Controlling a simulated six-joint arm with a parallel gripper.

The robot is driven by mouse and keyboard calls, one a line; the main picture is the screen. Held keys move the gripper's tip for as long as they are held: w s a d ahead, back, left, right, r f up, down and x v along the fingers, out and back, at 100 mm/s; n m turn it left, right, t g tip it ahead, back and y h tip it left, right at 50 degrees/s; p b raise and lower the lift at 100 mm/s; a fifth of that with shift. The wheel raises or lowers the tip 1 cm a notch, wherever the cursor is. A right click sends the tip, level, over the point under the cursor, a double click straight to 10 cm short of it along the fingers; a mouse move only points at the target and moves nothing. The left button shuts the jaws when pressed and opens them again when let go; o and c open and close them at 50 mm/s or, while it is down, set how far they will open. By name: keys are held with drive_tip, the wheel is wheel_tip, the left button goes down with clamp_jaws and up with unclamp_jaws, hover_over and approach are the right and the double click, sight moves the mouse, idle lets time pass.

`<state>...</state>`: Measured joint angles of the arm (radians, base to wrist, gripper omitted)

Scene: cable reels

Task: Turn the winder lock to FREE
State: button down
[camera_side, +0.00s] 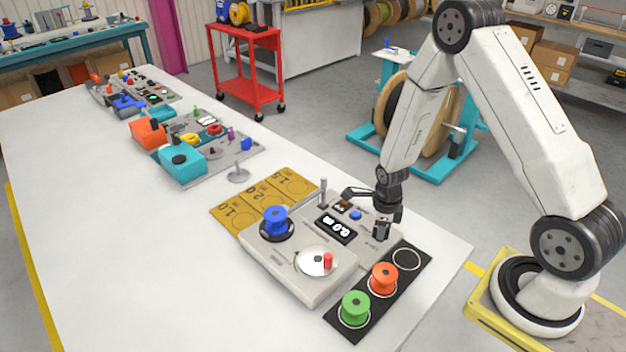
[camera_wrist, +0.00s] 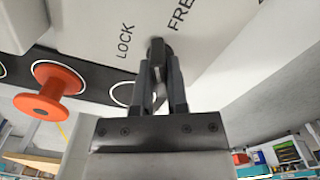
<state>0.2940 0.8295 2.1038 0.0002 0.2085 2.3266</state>
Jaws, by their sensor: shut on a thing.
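The winder (camera_side: 292,283) is a light grey box on the white table, with a display that seems to read 0.0 m. My gripper (camera_side: 381,234) is down at its right rear part. In the wrist view my gripper (camera_wrist: 160,85) is shut on the dark winder lock knob (camera_wrist: 157,48). The knob sits between the printed words LOCK, to its left, and FREE, to its right. My fingers hide part of it, and I cannot tell which word it points to. In the side view the gripper hides the knob.
A blue spool (camera_side: 275,221) and a white crank disc (camera_side: 308,262) with a red handle sit on the winder. A black mat (camera_side: 375,313) beside it holds green (camera_side: 355,308) and orange (camera_side: 384,279) spools. A numbered yellow mat (camera_side: 231,212) lies behind.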

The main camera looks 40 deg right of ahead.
drive_tip(key=shift+m, duration=3.2)
drive_tip(key=c, duration=0.7)
unclamp_jaws()
drive_tip(key=shift+o, duration=0.2)
drive_tip(key=shift+r, duration=3.5)
